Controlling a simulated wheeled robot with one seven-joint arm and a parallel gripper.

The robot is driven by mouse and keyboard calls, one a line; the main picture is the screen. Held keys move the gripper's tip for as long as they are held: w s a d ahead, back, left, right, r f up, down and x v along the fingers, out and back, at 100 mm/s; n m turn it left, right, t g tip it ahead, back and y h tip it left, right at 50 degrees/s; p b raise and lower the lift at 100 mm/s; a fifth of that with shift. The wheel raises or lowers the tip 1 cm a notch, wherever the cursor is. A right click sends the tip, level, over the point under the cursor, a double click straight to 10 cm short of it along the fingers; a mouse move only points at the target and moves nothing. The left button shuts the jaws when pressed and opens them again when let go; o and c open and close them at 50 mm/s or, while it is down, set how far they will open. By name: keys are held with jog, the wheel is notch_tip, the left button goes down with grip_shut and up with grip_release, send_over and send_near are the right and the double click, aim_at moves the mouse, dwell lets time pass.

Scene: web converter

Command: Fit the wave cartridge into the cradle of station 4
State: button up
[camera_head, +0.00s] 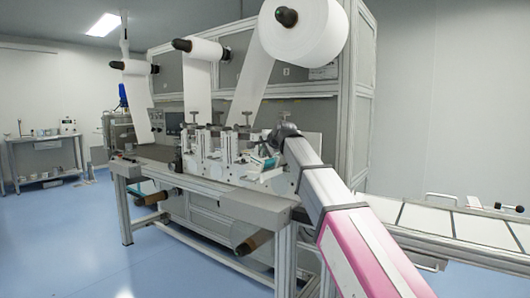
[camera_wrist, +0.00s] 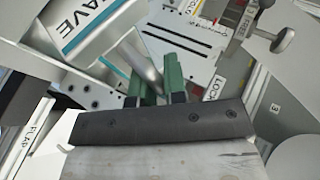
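The wave cartridge (camera_wrist: 95,30), a pale block with a teal stripe and the letters "AVE" showing, is at the upper left of the wrist view. A round metal stem (camera_wrist: 147,68) runs from it down between my gripper's green fingers. My gripper (camera_wrist: 157,88) appears closed on this stem; the contact itself is partly hidden. In the head view my gripper (camera_head: 280,135) is at the right end of the row of stations (camera_head: 225,150), beside a small part with teal on it (camera_head: 262,160). I cannot make out station 4's cradle for certain.
A slotted plate (camera_wrist: 180,45) with "LOCK" and "FREE" labels and a metal knob (camera_wrist: 285,40) lie close to the fingers. A "FLAP" labelled part (camera_wrist: 35,135) is at lower left. A white roll (camera_head: 303,28) hangs above; a panelled conveyor (camera_head: 425,220) lies right.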

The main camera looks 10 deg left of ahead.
jog(key=shift+o, duration=0.7)
jog(key=v, duration=1.1)
jog(key=shift+s, duration=0.25)
jog(key=d+f+n+g+h, duration=0.15)
jog(key=d+f, duration=0.45)
jog(key=f, duration=0.6)
jog(key=d+f+n+g+h, duration=0.1)
jog(key=d+f+h, duration=0.1)
jog(key=d+f, duration=0.75)
jog(key=d+f+n+g+h, duration=0.15)
jog(key=d+f, duration=0.25)
jog(key=f, duration=1.1)
jog(key=s+d+f+n+g+h, duration=0.1)
jog(key=s+d+f, duration=0.4)
jog(key=f, duration=0.3)
jog(key=s+d+f+n+g+h, duration=0.1)
jog(key=s+d+f+g, duration=0.1)
jog(key=s+d+f, duration=0.4)
jog(key=s+d+f+g, duration=0.2)
jog(key=s+d+f, duration=0.4)
jog(key=f, duration=0.6)
jog(key=shift+d+n+h, duration=0.4)
jog(key=shift+d, duration=0.25)
jog(key=shift+f, duration=0.1)
